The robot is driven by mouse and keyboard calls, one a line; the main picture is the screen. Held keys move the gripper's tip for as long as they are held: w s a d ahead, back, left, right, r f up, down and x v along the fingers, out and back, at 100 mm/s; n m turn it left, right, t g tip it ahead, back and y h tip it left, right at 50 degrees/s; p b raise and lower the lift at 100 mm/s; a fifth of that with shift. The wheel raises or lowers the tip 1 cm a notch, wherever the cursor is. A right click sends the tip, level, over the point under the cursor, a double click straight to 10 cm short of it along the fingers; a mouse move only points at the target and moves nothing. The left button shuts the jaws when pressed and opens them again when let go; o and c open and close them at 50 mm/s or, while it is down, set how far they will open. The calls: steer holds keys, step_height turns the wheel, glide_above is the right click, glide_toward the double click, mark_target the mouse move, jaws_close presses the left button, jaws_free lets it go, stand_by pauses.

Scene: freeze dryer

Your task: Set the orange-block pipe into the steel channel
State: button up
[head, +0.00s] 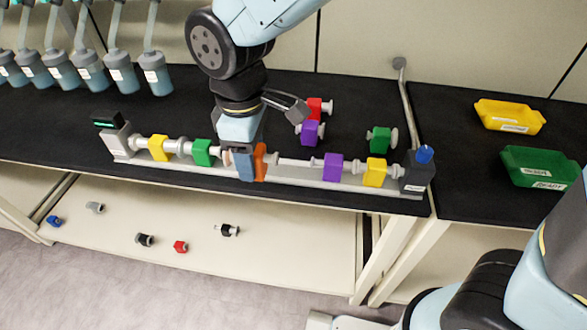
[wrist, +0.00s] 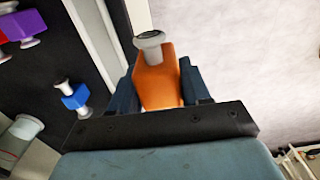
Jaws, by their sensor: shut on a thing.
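My gripper (head: 246,165) is shut on the orange-block pipe (head: 260,162) and holds it at the gap in the steel channel (head: 310,182), between the green-block and purple-block pieces. In the wrist view the orange block (wrist: 157,82) sits between my gripper's dark blue fingers (wrist: 155,90), its grey flanged end pointing away. The pale channel strip (wrist: 92,35) runs to the left of the block there. The far end of the pipe is hidden by my gripper. I cannot tell whether the pipe touches the channel.
Yellow (head: 159,148), green (head: 202,153), purple (head: 333,167) and yellow (head: 376,171) pieces sit along the channel. Loose red (head: 315,106), purple (head: 309,132) and green (head: 380,139) pieces stand behind it. Yellow (head: 509,115) and green (head: 540,167) trays lie right. A lower shelf (head: 200,255) holds several fittings.

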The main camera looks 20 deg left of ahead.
steer(key=w+f, duration=0.2)
steer(key=w, duration=0.2)
steer(key=w+d+f, duration=0.1)
steer(key=w+f, duration=0.2)
steer(key=w, duration=0.1)
steer(key=w+d+f, duration=0.1)
steer(key=w+f, duration=0.2)
steer(key=w, duration=0.1)
steer(key=shift+d+f, duration=0.1)
steer(key=shift+d, duration=0.1)
steer(key=shift+w+d+f, duration=0.15)
steer(key=shift+w+f, duration=0.45)
steer(key=shift+f, duration=1.75)
steer(key=shift+f, duration=0.1)
steer(key=o, duration=1.2)
